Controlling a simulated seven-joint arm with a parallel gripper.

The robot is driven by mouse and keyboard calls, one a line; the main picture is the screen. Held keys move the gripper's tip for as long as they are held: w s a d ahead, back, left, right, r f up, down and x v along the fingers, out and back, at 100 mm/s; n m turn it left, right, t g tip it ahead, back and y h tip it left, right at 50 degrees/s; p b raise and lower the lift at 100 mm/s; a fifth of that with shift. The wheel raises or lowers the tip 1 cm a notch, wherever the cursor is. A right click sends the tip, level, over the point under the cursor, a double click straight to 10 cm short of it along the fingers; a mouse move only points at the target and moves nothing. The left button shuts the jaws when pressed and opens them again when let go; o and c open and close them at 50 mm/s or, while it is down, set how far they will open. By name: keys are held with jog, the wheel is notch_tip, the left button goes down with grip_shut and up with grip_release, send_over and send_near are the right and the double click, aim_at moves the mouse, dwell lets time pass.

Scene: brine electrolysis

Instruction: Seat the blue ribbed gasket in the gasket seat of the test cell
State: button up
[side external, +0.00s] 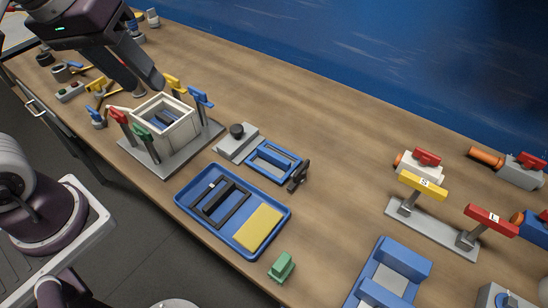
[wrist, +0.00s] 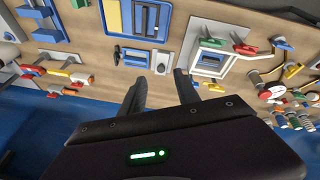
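The test cell (side external: 182,134) is an open white box on a grey plate, with red, green, yellow and blue clamps around it. Blue and dark bars show inside it; I cannot tell whether a gasket is among them. It also shows in the wrist view (wrist: 194,66). A blue rectangular frame (side external: 252,163), likely the blue ribbed gasket, lies right of the cell; its ribs are too small to make out. It also shows in the wrist view (wrist: 117,52). My gripper (wrist: 159,76) is open, its two dark fingers apart and nothing held between them. It is above the bench near the cell.
A blue tray (side external: 181,204) holds black frames and a yellow block. A grey block with a dark knob (side external: 237,131) stands between cell and blue frame, and a small black part (side external: 298,176) lies beside the frame. A green block (side external: 281,267) is at the front edge.

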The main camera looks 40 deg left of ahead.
jog(key=w+d+f+n+g, duration=0.1)
jog(key=w+d+f+n, duration=0.15)
jog(key=w, duration=0.25)
jog(key=w+d+f+n+g, duration=0.1)
jog(key=w+f+n, duration=0.1)
jog(key=w+n, duration=0.25)
jog(key=n+g, duration=0.2)
jog(key=n, duration=0.4)
send_over(271, 153)
jog(key=shift+y, duration=0.3)
notch_tip(271, 153, down, 14)
jog(key=shift+a+r, duration=0.1)
jog(key=shift+n, duration=0.4)
notch_tip(271, 153, down, 8)
jog(key=shift+r, duration=0.2)
grip_shut()
